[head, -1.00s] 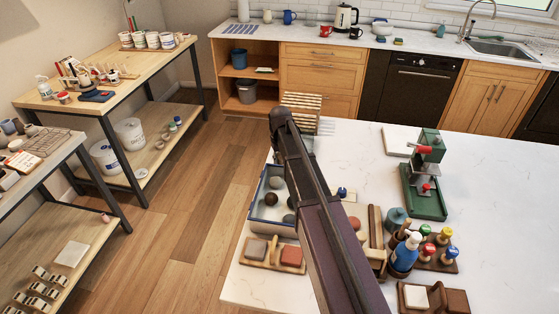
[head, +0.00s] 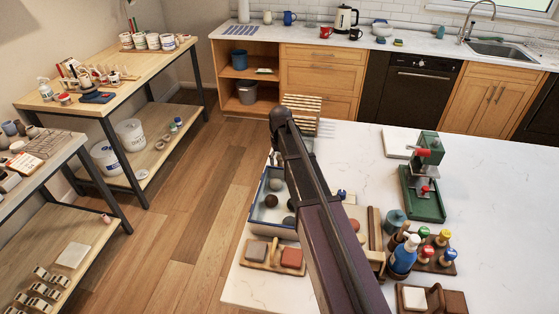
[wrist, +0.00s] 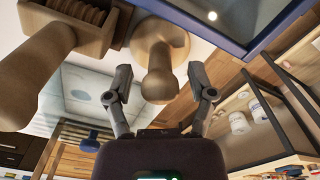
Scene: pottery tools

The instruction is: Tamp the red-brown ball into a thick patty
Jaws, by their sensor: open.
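In the wrist view, my gripper (wrist: 158,95) is open, one finger on each side of the handle of a wooden tamper-like tool (wrist: 158,72). Clear gaps show between the handle and both fingers. In the head view, the blue-rimmed tray (head: 252,208) holds several balls: a grey ball (head: 275,185), a dark brown ball (head: 270,201) and darker ones partly behind my arm. I cannot tell for sure which is the red-brown ball. My gripper is hidden behind my arm in the head view.
In the wrist view, a ridged wooden block (wrist: 85,20) and another wooden handle (wrist: 35,60) are close at left; the blue tray rim (wrist: 270,25) is at upper right. A board with clay slabs (head: 270,264), a blue bottle (head: 404,256) and a green press (head: 424,190) share the white counter.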

